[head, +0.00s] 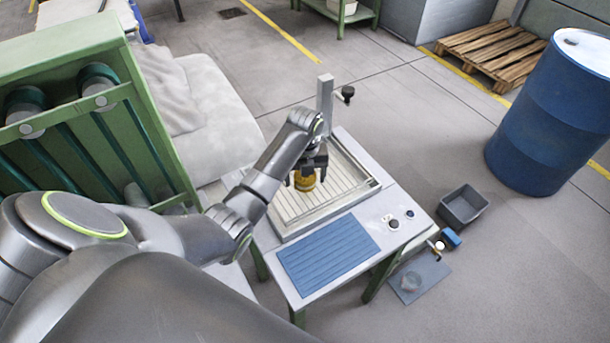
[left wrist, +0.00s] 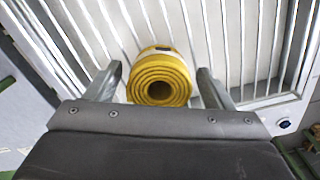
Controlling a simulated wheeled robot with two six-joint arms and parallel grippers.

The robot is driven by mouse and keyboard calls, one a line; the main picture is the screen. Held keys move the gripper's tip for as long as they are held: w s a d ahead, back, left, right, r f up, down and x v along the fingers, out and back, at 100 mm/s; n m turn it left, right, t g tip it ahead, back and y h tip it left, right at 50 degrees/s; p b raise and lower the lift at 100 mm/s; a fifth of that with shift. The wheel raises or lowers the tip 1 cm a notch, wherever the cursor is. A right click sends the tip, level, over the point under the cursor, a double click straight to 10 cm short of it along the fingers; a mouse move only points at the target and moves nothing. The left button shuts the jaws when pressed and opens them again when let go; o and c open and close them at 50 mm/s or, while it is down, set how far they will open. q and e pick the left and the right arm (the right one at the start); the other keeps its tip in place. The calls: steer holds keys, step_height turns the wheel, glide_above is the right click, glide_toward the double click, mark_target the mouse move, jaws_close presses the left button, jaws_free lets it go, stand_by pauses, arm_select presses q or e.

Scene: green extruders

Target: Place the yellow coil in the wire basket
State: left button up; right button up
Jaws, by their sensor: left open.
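The yellow coil (head: 304,183) is a short roll with a dark core, over or on the pale slatted bed of the wire basket (head: 345,207) on the table. In the left wrist view the coil (left wrist: 160,78) shows its spiral end, with the basket's parallel wires (left wrist: 245,45) behind it. My left gripper (head: 311,171) is open just above the coil. Its two fingers (left wrist: 159,84) stand on either side of the coil with gaps. I cannot tell whether the coil rests on the wires. My right gripper is not in view.
A post with a black knob (head: 325,100) rises at the basket's back edge. A blue ribbed mat (head: 328,254) and knobs (head: 393,224) lie in front. A grey bin (head: 463,205) and blue drum (head: 553,110) stand at right. A green machine (head: 95,130) stands at left.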

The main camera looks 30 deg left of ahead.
arm_select(q)
step_height(320, 180, up, 5)
steer(key=shift+w+b, duration=0.1)
steer(key=shift+b, duration=0.3)
step_height(320, 180, up, 7)
steer(key=p, duration=0.7)
steer(key=shift+r, duration=0.15)
